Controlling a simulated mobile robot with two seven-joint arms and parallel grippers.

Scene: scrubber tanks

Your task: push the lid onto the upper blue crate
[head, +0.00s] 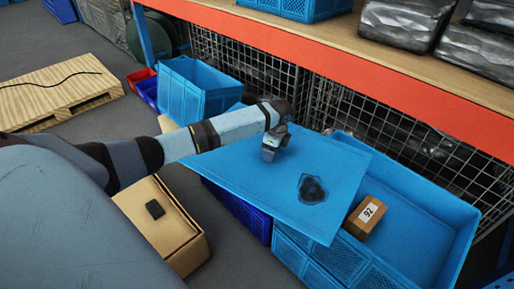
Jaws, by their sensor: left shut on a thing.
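The lid (240,172) is a flat blue panel with a dark patch (312,189) on it. It lies at an angle across the left part of the upper blue crate (400,258) and overhangs its left side. The crate's right part is uncovered. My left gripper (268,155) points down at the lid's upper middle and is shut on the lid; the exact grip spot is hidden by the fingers. A brown box labelled 92 (363,217) sits in the open part of the crate, close to the lid's right edge. My right gripper is not in view.
An orange-edged shelf (400,85) with wrapped bundles (407,22) runs above the wire mesh behind the crate. A blue bin (200,88), a dark blue crate (240,212), and a cardboard box (165,225) with a small black object stand to the left. A pallet (55,92) lies farther left.

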